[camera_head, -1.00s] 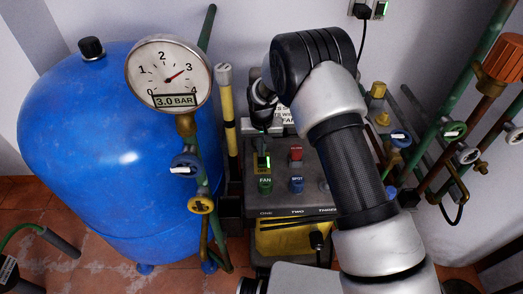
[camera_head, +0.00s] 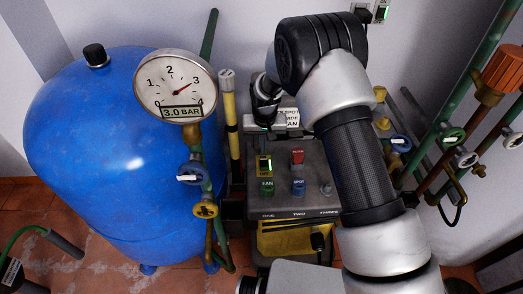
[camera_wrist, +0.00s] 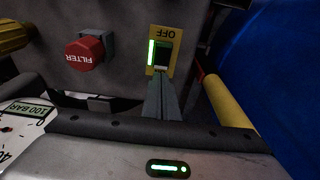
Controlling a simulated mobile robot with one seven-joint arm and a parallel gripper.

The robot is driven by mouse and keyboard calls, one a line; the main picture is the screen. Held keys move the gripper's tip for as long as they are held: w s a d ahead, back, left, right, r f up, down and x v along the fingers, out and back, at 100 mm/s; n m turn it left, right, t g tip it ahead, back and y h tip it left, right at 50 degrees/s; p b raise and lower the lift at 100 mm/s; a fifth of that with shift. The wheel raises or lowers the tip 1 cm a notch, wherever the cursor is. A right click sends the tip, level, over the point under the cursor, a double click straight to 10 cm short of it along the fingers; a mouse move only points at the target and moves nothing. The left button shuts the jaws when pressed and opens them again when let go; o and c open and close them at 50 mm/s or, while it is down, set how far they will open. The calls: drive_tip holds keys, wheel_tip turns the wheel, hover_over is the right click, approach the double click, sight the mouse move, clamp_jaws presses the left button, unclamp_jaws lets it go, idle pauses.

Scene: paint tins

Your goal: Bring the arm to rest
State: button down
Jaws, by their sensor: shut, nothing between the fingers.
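My gripper (camera_head: 262,133) is above the back part of the grey control box in the head view, with my arm bent over the box from the right. In the wrist view its fingers (camera_wrist: 160,82) are together, with nothing between them. They point toward a rocker switch (camera_wrist: 162,54) on a yellow plate marked OFF, which glows green at one side. The same switch (camera_head: 264,166) shows in the head view, below and apart from the gripper. The fingertips are small and partly dark in the head view.
A blue tank (camera_head: 105,150) and pressure gauge (camera_head: 176,87) reading 3.0 BAR stand left. A yellow post (camera_head: 229,120) rises close beside the gripper. A red FILTER button (camera_wrist: 84,53) is near the switch. Pipes with valves (camera_head: 453,137) stand right.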

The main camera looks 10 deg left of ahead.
wheel_tip(320, 180, up, 10)
drive_tip(key=w+p, duration=0.1)
drive_tip(key=w, duration=0.1)
drive_tip(key=s+d+r+m+t, duration=0.1)
drive_tip(key=s+d+r, duration=0.5)
drive_tip(key=r, duration=0.5)
drive_tip(key=s+d+r+t, duration=0.1)
drive_tip(key=s+d+r, duration=0.2)
drive_tip(key=d+r, duration=0.7)
drive_tip(key=s+d+r+m+t, duration=0.1)
drive_tip(key=s+d+r, duration=0.15)
drive_tip(key=s, duration=0.45)
drive_tip(key=s+d+r, duration=0.2)
drive_tip(key=s+d, duration=0.2)
drive_tip(key=s, duration=0.4)
drive_tip(key=s+d+r+m+t, duration=0.1)
drive_tip(key=s+d+r, duration=0.1)
drive_tip(key=s+d, duration=0.35)
wheel_tip(320, 180, up, 20)
drive_tip(key=s+a+p, duration=0.1)
drive_tip(key=s+p, duration=0.1)
drive_tip(key=p, duration=1.8)
drive_tip(key=shift+a+f, duration=0.25)
